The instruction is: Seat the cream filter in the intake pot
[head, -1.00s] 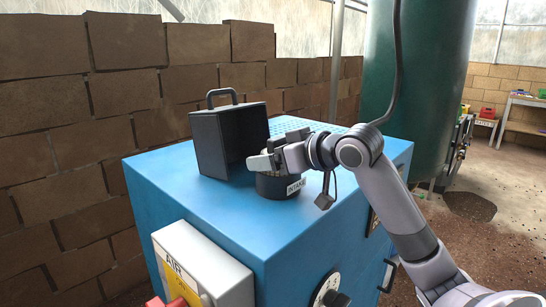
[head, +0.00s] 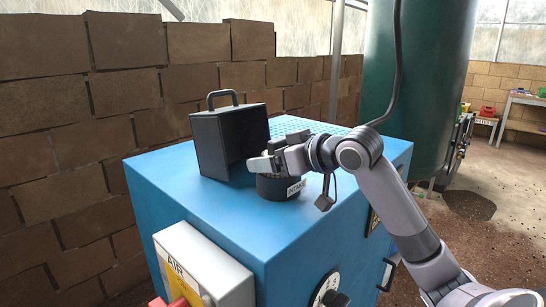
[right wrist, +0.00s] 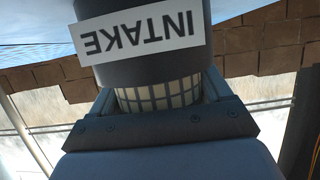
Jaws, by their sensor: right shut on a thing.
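The intake pot (head: 280,189) is a dark round pot with a white INTAKE label, standing on top of the blue cabinet. It shows upside down in the right wrist view (right wrist: 150,70). My right gripper (head: 276,160) is at the pot's mouth. In the right wrist view my right gripper (right wrist: 160,98) is shut on the cream filter (right wrist: 158,94), a pale cylinder with a grid pattern. The filter's gridded band shows between the pot's rim and the gripper; its other end is hidden by the pot. In the head view the gripper largely hides the filter. My left gripper is not in view.
A black box-like cover (head: 220,145) with a handle stands close behind and left of the pot on the blue cabinet (head: 215,222). A perforated area (head: 300,127) lies behind. An AIR box (head: 205,262) is on the front. A green tank (head: 415,70) stands behind right.

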